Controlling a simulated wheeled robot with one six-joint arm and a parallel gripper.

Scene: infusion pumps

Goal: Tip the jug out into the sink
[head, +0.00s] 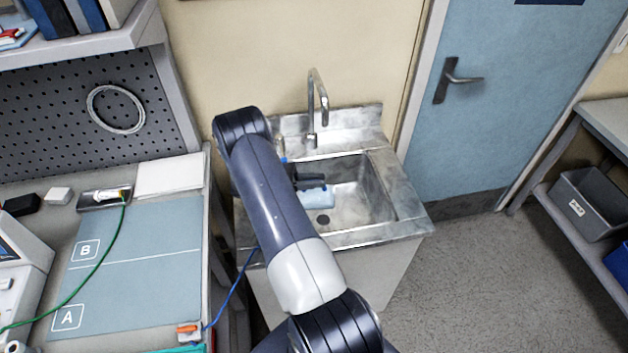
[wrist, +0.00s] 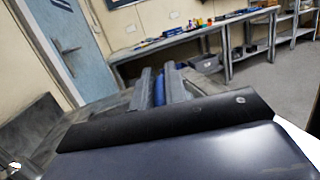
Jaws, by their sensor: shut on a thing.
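The jug (head: 318,198) is a small pale blue vessel, seen in the head view inside the basin of the steel sink (head: 385,160). It looks tipped onto its side, near the left wall and above the drain; its mouth and contents are too small to make out. My gripper (head: 308,182) reaches down into the sink from the left and is partly hidden by my arm. In the wrist view, my gripper (wrist: 161,88) is shut on a blue part (wrist: 159,90) of the jug, probably its handle. The rest of the jug is hidden there.
A tall tap (head: 318,95) stands at the sink's back. The workbench (head: 130,255) with a green cable is left of the sink. A blue door (head: 490,110) is at right, with a shelf holding a grey bin (head: 590,205). Floor right of the sink is clear.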

